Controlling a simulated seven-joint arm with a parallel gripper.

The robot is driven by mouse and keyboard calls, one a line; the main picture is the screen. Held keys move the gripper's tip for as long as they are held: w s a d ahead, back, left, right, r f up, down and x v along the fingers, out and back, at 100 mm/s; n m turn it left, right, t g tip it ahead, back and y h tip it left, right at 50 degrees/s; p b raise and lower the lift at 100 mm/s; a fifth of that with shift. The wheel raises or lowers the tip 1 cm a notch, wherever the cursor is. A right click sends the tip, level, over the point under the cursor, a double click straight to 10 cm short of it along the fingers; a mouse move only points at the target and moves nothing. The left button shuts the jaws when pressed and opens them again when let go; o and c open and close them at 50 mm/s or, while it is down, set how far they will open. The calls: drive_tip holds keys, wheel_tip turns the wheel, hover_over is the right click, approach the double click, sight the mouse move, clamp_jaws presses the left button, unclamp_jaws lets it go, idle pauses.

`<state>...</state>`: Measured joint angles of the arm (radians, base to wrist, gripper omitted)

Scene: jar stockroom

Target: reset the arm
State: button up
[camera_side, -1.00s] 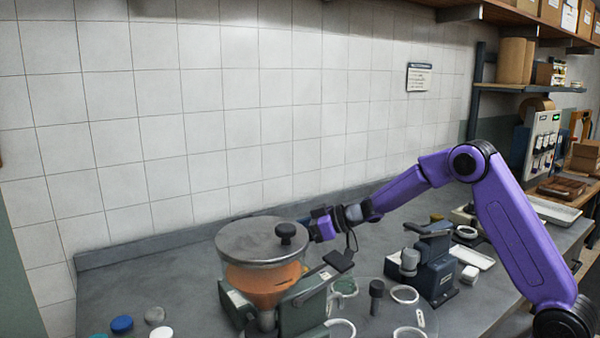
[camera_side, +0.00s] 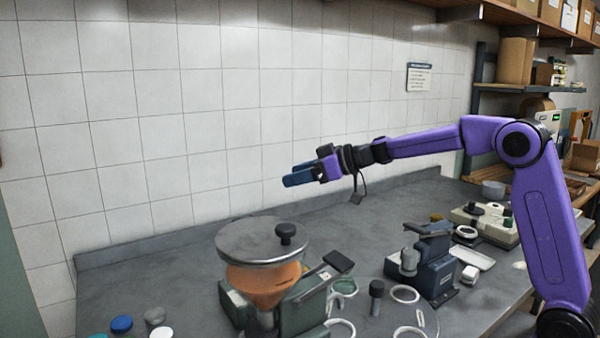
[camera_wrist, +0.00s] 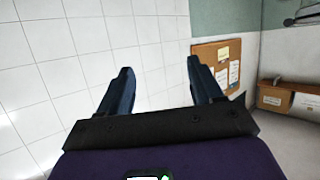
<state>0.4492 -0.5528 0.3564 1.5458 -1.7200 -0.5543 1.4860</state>
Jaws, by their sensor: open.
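My purple arm reaches left across the bench in the side view. My gripper (camera_side: 297,177) hangs in the air above and behind the lidded hopper, in front of the tiled wall, and touches nothing. In the wrist view my gripper (camera_wrist: 160,88) shows two dark blue fingers spread wide apart with nothing between them. It is open and empty.
A hopper with an orange filling and a round lid (camera_side: 250,240) stands on the grey bench (camera_side: 150,265). A dark blue device (camera_side: 435,270), white rings and coloured caps (camera_side: 122,324) lie around it. The wrist view shows a corkboard (camera_wrist: 222,60). Air around the gripper is free.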

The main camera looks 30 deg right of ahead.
drive_tip(key=shift+r, duration=0.3)
idle(0.4)
drive_tip(key=s+a+f+m+h, duration=0.1)
drive_tip(key=s+a+f+h, duration=0.15)
drive_tip(key=s, duration=0.55)
drive_tip(key=s+a+f+h, duration=0.2)
drive_tip(key=s+f, duration=0.1)
drive_tip(key=s, duration=0.5)
drive_tip(key=s+d+f+n+g+h, duration=0.1)
drive_tip(key=s+d+f+g, duration=0.2)
drive_tip(key=s, duration=0.8)
drive_tip(key=s+d+f+n+g+h, duration=0.1)
drive_tip(key=s+d+f+n+g, duration=0.1)
drive_tip(key=s, duration=0.8)
drive_tip(key=s+d+f+n+g+h, duration=0.2)
drive_tip(key=s+d+f+g, duration=0.2)
drive_tip(key=s+f, duration=0.4)
drive_tip(key=s+g, duration=0.1)
drive_tip(key=s, duration=0.2)
drive_tip(key=shift+s, duration=0.35)
